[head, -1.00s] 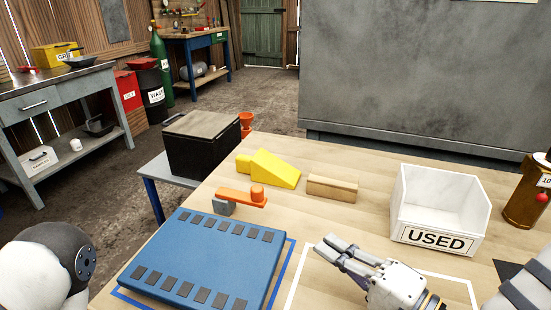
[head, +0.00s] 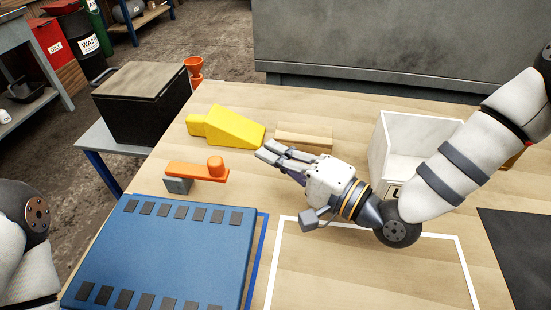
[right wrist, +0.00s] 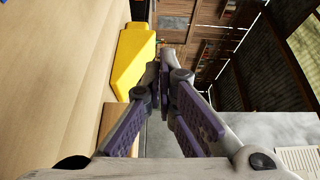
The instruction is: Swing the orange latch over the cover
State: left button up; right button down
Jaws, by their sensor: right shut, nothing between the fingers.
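The orange latch (head: 197,171) is a flat bar with a round knob at its right end, mounted on a grey block (head: 178,185) just behind the blue cover (head: 160,255). The bar lies crosswise behind the cover's far edge, not over it. The cover is a flat blue panel with rows of dark pads. My right gripper (head: 267,152) is shut and empty, above the table to the right of the latch knob and apart from it. It also shows in the right wrist view (right wrist: 160,70), where the latch is not seen. My left gripper is out of view.
A yellow wedge (head: 233,129) and a wooden block (head: 304,137) lie behind my right gripper. The white bin (head: 393,135) stands to the right, partly hidden by my arm. A black box (head: 142,108) stands at the left. White tape outlines bare tabletop in front.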

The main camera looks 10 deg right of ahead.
jog(key=x, duration=0.6)
jog(key=s+a, duration=0.1)
jog(key=s, duration=0.2)
jog(key=shift+a+p, duration=0.4)
jog(key=shift+s+a+f, duration=0.1)
jog(key=shift+s+a, duration=0.05)
jog(key=shift+s, duration=0.05)
jog(key=shift+s, duration=0.2)
